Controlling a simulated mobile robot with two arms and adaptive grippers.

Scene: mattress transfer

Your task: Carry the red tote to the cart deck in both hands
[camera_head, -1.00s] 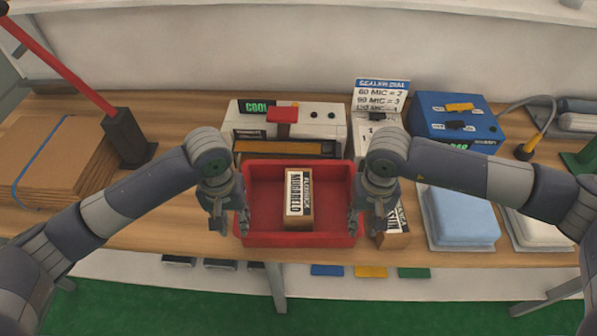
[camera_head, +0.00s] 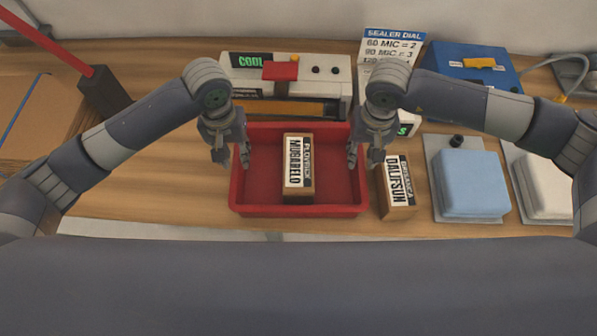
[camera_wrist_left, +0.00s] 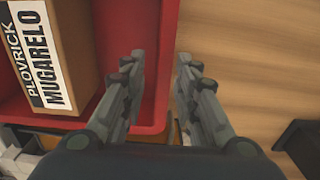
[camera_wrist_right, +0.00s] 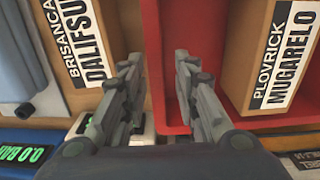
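The red tote (camera_head: 300,211) sits on the wooden bench with a brown carton (camera_head: 297,168), labelled PLOVRICK MUGARELO, inside it. My left gripper (camera_head: 232,160) is at the tote's left wall. In the left wrist view its fingers (camera_wrist_left: 162,65) are apart, one on each side of the red wall (camera_wrist_left: 163,30). My right gripper (camera_head: 363,158) is at the right wall. In the right wrist view its fingers (camera_wrist_right: 158,65) are apart, with the wall (camera_wrist_right: 152,35) between them. Contact with the wall cannot be told. No cart deck is in view.
A second carton (camera_head: 397,190), labelled DALIFSUN, stands close to the tote's right side. Beyond it are blue (camera_head: 470,180) and white (camera_head: 543,185) pads. A sealer machine (camera_head: 325,75) stands behind the tote, with a blue box (camera_head: 470,65) at its right. Bench left of the tote is clear.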

